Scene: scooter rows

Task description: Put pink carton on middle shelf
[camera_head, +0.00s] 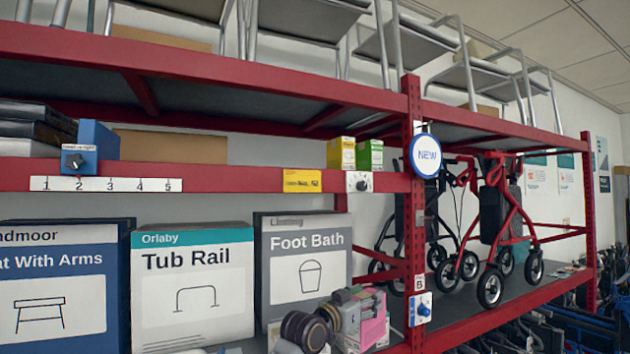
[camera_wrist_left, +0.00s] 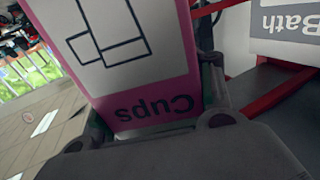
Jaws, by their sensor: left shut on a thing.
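The pink carton (camera_head: 374,330) is at the bottom of the head view, in front of the Foot Bath box and below the middle shelf. My left gripper (camera_head: 358,308) is shut on it and partly hides it. In the left wrist view the pink and white carton (camera_wrist_left: 140,60) sits between the fingers, its "Cups" label upside down. The middle shelf (camera_head: 230,178) has a red front beam. A yellow carton (camera_head: 341,153) and a green carton (camera_head: 370,155) stand on it at its right end. My right gripper is not in view.
Below are the Tub Rail box (camera_head: 193,285) and Foot Bath box (camera_head: 303,262). A red upright (camera_head: 411,200) and round NEW sign (camera_head: 427,156) stand right.

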